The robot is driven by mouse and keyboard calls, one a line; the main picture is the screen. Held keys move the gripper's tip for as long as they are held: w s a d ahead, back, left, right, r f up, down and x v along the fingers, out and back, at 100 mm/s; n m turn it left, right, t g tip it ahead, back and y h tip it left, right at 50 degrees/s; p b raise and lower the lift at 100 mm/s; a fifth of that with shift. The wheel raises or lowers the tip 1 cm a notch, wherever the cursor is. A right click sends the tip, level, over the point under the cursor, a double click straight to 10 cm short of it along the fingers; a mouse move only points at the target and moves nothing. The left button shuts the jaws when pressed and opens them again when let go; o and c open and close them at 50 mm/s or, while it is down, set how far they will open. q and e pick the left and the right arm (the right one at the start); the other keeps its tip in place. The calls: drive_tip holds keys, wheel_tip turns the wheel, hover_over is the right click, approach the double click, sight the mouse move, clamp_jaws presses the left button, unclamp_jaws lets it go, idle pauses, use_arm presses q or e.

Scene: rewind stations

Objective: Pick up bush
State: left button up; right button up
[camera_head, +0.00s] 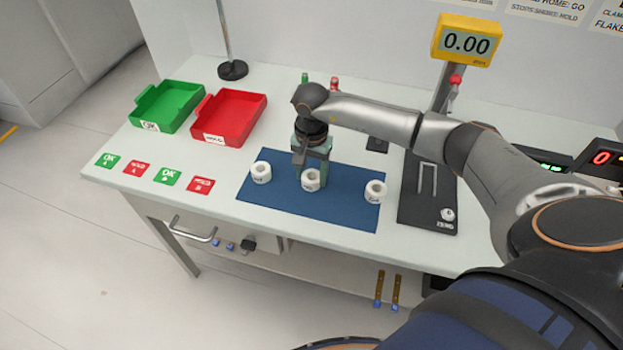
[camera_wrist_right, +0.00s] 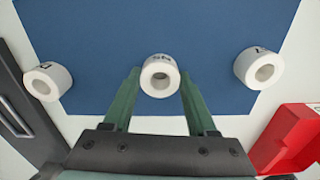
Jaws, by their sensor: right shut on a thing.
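Three white ring-shaped bushes with dark markings are on the blue mat (camera_head: 347,209). The left bush (camera_head: 261,173), the middle bush (camera_head: 310,182) and the right bush (camera_head: 375,192) are spaced in a row. My right gripper (camera_head: 313,174) reaches down over the mat and is shut on the middle bush. In the right wrist view, this bush (camera_wrist_right: 160,75) sits between the tips of the green fingers, its hole facing the camera. The other two bushes (camera_wrist_right: 48,80) (camera_wrist_right: 258,67) lie clear of the fingers. My left gripper is not in view.
A green tray (camera_head: 166,104) and a red tray (camera_head: 235,117) stand at the left, with green and red label cards (camera_head: 168,176) in front. A dark gauge stand (camera_head: 430,205) with a yellow display (camera_head: 465,42) reading 0.00 is to the right. A pole (camera_head: 227,40) rises behind the trays.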

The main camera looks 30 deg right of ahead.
drive_tip(key=c, duration=0.6)
drive_tip(key=shift+r, duration=0.1)
drive_tip(key=shift+c, duration=0.2)
